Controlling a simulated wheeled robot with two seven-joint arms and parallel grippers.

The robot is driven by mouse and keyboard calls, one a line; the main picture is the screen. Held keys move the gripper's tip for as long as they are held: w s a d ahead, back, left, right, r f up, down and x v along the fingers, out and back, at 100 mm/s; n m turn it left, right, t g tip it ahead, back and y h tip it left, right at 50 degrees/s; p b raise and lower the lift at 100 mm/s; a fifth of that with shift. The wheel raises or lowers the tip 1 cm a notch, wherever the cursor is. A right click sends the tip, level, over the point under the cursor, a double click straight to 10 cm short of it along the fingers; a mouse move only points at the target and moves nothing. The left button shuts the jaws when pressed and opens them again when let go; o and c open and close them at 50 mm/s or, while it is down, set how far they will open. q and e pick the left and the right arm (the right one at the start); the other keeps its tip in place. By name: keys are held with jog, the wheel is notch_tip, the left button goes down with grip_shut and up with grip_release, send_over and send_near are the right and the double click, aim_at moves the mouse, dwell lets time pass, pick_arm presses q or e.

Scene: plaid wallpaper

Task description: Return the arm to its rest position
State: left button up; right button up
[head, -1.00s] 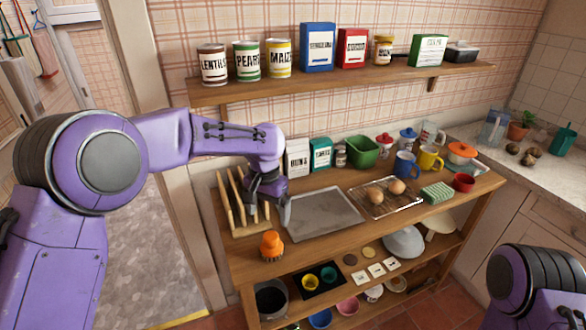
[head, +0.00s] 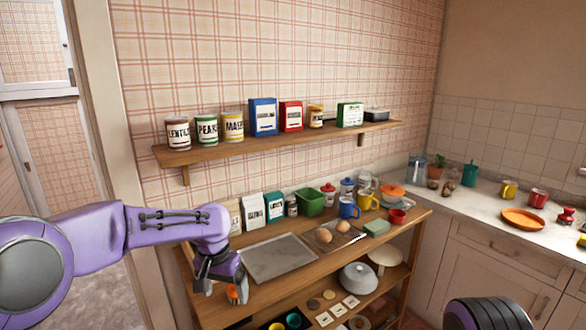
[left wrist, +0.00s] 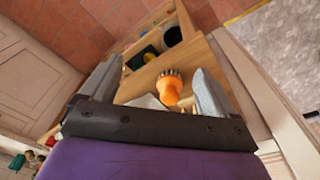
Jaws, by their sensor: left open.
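My left arm comes in from the left in the head view. Its gripper (head: 220,283) points down over the left end of the wooden shelf unit's top. In the left wrist view my left gripper (left wrist: 158,92) is open, with its two grey fingers wide apart. An orange brush (left wrist: 170,86) shows between the fingers, beyond them on the wooden top. In the head view the brush (head: 236,294) is partly hidden by the gripper. Nothing is held. Of my right arm only a dark rounded part shows at the bottom right; its gripper is out of view.
A grey tray (head: 279,259) lies just right of the left gripper. A wall shelf (head: 280,139) with tins and boxes hangs above. The counter (head: 480,207) is at right.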

pick_arm(q)
jog(key=w+d+f+n+t+h, duration=0.2)
jog(key=w+f+n+t, duration=0.1)
jog(key=f+t, duration=0.3)
jog(key=s+a+f+n+y+b, duration=0.1)
jog(key=s+a+f+n, duration=0.2)
jog(key=f, duration=0.5)
jog(key=s+a+f+n+y+b, duration=0.1)
jog(key=s+a+f+b, duration=0.1)
jog(key=s+f, duration=0.45)
jog(key=s+a+f+n+g+y+b, duration=0.1)
jog(key=s+a+f, duration=0.2)
jog(key=s, duration=0.7)
jog(key=s+a+f+g+y+b, duration=0.1)
jog(key=s+a+f+b, duration=0.1)
jog(key=s+a+f, duration=0.2)
jog(key=s+a+f+n+g+y+b, duration=0.1)
jog(key=s+a+f, duration=0.3)
jog(key=s+f, duration=0.5)
jog(key=s+y, duration=0.1)
jog(key=s, duration=0.6)
jog(key=shift+n+b, duration=0.3)
